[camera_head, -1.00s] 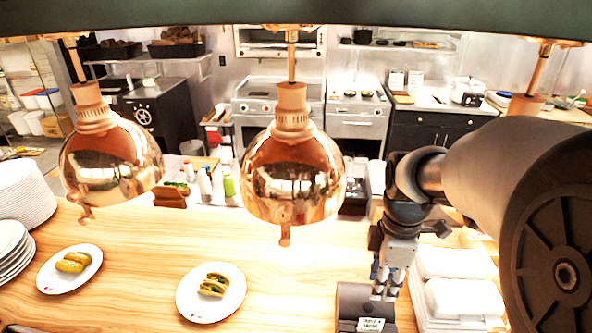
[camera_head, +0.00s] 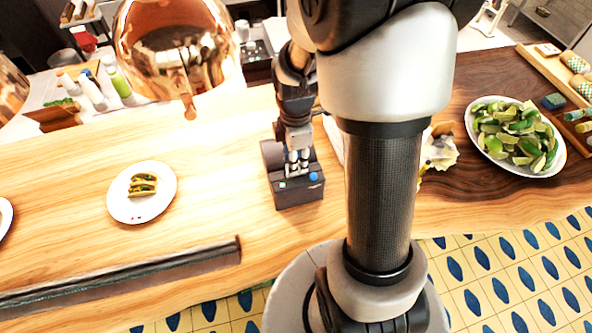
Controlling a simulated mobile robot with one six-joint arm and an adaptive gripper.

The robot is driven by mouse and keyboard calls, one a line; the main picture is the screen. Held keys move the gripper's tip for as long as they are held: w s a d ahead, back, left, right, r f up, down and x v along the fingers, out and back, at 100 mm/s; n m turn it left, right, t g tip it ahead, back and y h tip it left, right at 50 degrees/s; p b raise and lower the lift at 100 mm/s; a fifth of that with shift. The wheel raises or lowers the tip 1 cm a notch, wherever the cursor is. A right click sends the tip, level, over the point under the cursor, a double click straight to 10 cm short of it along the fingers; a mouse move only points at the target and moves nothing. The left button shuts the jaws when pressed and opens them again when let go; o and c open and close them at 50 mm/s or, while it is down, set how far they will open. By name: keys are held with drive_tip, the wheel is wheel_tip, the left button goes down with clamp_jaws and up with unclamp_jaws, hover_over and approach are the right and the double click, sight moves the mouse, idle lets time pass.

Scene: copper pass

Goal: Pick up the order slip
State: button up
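A dark box like a slip printer (camera_head: 302,194) stands on the wooden counter near the middle of the picture. It has a small blue button on its top. My gripper (camera_head: 297,172) points down over it, with its fingertips at or just above the top face. The fingers look close together, but they are too small here to tell whether they are open or shut. I cannot make out the order slip now; any paper between the fingertips is too small to see.
My arm hides the counter right of the box. A plate of tacos (camera_head: 124,205) is left, a plate of limes (camera_head: 470,123) far right. A copper lamp (camera_head: 150,70) hangs at upper left. A dark rail (camera_head: 130,278) runs along the near left counter. Bare wood lies between plate and box.

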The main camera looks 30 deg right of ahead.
wheel_tip(320, 180, down, 4)
drive_tip(key=shift+d+r, duration=0.1)
drive_tip(key=shift+d, duration=0.05)
drive_tip(key=shift+c, duration=0.5)
clamp_jaws()
